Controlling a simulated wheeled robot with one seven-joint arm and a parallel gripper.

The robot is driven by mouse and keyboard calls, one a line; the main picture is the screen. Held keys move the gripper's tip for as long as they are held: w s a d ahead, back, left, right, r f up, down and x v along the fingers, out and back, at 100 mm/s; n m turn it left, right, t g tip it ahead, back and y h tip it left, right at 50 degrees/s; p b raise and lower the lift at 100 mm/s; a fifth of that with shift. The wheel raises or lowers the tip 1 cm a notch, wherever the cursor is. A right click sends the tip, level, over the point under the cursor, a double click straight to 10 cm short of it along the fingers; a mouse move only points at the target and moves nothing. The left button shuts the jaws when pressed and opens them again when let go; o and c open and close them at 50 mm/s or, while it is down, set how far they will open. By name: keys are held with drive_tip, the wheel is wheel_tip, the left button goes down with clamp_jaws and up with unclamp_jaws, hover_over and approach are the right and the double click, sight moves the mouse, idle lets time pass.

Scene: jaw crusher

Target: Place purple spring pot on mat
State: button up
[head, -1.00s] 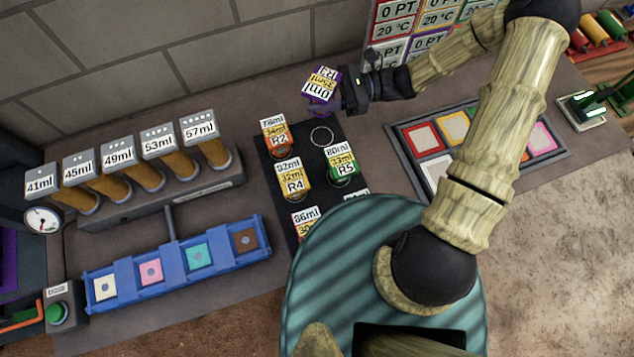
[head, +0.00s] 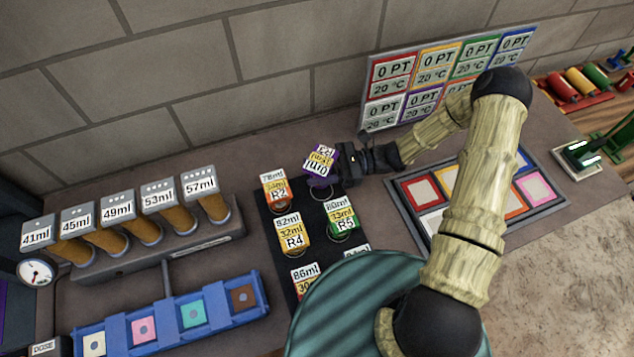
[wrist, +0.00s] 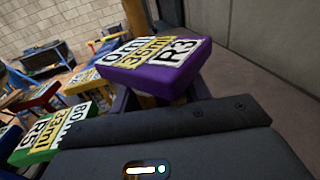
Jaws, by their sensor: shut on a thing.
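The purple spring pot (head: 319,161) has a white and yellow label and is tilted in the head view. My gripper (head: 342,164) is shut on it from the right. The pot fills the upper middle of the wrist view (wrist: 160,75), where its label reads R3. The black mat (head: 312,222) lies below and in front of it, and the pot is over the mat's far right corner. I cannot tell whether the pot's bottom touches the mat; its lower part is partly hidden.
An orange pot (head: 275,187), a yellow pot (head: 292,232) and a green pot (head: 341,217) stand on the mat. A dispenser row (head: 140,225) and a blue rack (head: 165,318) are at left. A colour-square tray (head: 405,212) is at right, a score board (head: 440,75) behind.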

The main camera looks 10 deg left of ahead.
drive_tip(key=shift+f, duration=0.25)
drive_tip(key=shift+f+p, duration=0.4)
drive_tip(key=shift+f, duration=1.7)
drive_tip(key=shift+f, duration=0.2)
drive_tip(key=o, duration=1.2)
drive_tip(key=shift+o, duration=0.2)
drive_tip(key=shift+r, duration=0.1)
